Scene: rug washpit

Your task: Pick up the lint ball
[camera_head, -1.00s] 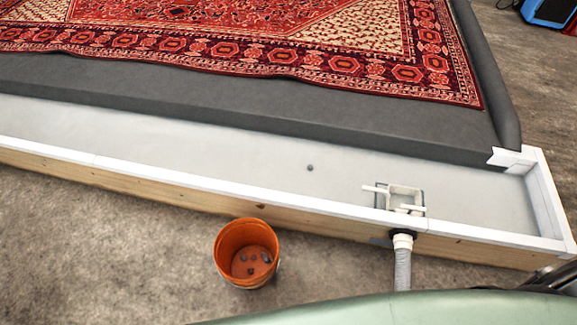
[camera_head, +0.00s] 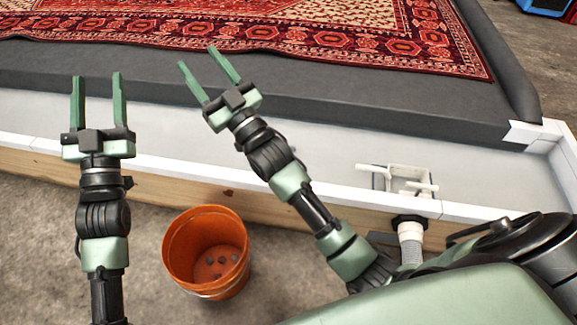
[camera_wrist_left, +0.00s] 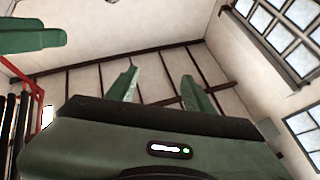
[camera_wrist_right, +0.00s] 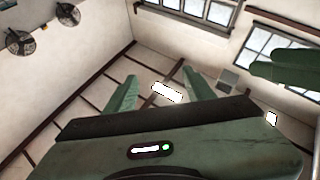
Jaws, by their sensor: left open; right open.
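Several small dark lint balls (camera_head: 209,261) lie in the bottom of the orange bucket (camera_head: 177,250). My left gripper (camera_head: 97,76) is open and empty, raised at the left with its fingers pointing away from me. My right gripper (camera_head: 197,57) is open and empty, further right, angled to the upper left in front of the grey platform and rug. Both wrist views show open, empty fingers against wall and ceiling.
The white trough (camera_head: 345,155) runs along the dark grey platform (camera_head: 330,110), edged by a wooden board. A patterned red rug (camera_head: 350,52) lies on the platform. A white pipe fitting (camera_head: 410,180) stands in the trough, with a hose outside. Concrete floor surrounds the bucket.

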